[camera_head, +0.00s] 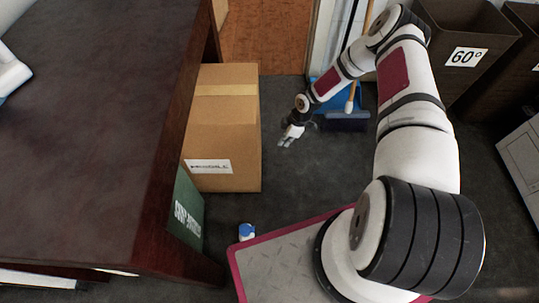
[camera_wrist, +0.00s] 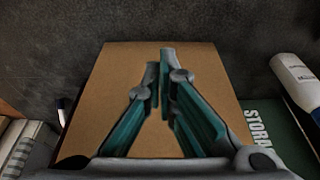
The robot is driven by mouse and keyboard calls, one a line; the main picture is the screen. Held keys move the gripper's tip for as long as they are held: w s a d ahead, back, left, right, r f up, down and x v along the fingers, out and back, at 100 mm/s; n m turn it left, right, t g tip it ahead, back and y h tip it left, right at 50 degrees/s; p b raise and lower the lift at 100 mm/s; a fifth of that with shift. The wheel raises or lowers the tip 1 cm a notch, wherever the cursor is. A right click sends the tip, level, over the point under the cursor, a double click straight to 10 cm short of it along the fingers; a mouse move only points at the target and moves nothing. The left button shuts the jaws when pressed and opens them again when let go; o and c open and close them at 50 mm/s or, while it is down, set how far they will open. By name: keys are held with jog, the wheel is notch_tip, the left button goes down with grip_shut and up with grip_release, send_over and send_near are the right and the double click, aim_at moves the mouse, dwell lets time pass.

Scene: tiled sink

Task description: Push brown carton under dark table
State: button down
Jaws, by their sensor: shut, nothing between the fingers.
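The brown carton (camera_head: 229,130) stands on the dark floor against the right side of the dark table (camera_head: 95,120). It has a tan tape strip on top and a white label on the side facing me. The table's edge hides part of its left side. My gripper (camera_head: 289,138) is low, to the right of the carton, with a strip of floor visible between them in the head view. In the wrist view, my gripper (camera_wrist: 162,62) has its teal fingers together and empty. The carton (camera_wrist: 120,75) fills the middle behind them; I cannot tell contact.
Dark bins (camera_head: 465,50) stand at the right.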

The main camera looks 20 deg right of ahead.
jog(key=w+a+f+b, duration=0.2)
jog(key=a+f+b, duration=0.4)
jog(key=f, duration=0.4)
jog(key=shift+a, duration=0.25)
jog(key=shift+f, duration=0.1)
